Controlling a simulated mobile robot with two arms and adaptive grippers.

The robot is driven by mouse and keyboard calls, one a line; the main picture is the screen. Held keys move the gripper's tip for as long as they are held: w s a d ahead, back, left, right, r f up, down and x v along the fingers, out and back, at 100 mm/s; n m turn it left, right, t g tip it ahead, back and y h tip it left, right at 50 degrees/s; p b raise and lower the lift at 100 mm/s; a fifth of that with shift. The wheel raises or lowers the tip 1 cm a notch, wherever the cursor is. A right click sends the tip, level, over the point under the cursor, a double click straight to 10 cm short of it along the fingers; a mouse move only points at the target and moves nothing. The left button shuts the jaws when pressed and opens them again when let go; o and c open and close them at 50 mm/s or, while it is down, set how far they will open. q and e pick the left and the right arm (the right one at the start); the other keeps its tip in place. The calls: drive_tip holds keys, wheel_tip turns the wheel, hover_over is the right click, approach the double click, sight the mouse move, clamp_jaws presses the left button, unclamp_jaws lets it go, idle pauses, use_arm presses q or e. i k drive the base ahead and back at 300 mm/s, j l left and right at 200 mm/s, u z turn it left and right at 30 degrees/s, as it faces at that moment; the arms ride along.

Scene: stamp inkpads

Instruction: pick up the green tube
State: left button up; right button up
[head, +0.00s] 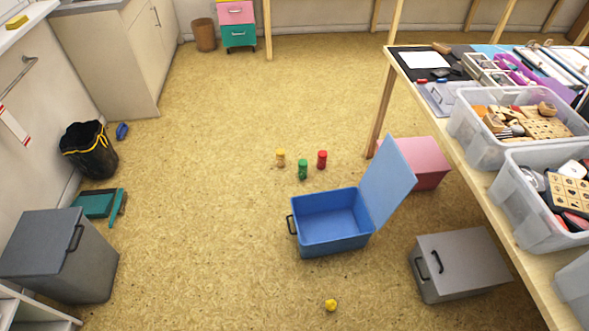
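The green tube (303,169) stands upright on the speckled yellow floor, near the middle of the head view. A yellow tube (280,158) stands to its left and a red tube (322,159) to its right, both a little farther back and apart from it. An open blue box (330,242) sits just in front and to the right, with its lid (389,180) raised on the right side. Neither of my grippers is in view.
A pink box (428,163) and a grey box (458,262) stand by the table (522,258) at right, which holds plastic bins. A small yellow object (330,305) lies in front. A dark grey bin (62,255) stands at left. The floor left of the tubes is clear.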

sight(303, 164)
drive_tip(key=i+j+z, duration=0.15)
drive_tip(key=j, duration=0.2)
drive_tip(key=i+j+z, duration=0.35)
drive_tip(key=j, duration=0.4)
drive_tip(key=i+j+z, duration=0.15)
drive_tip(key=j, duration=0.25)
drive_tip(key=i+j+z, duration=0.2)
drive_tip(key=j, duration=0.2)
drive_tip(key=k, duration=0.1)
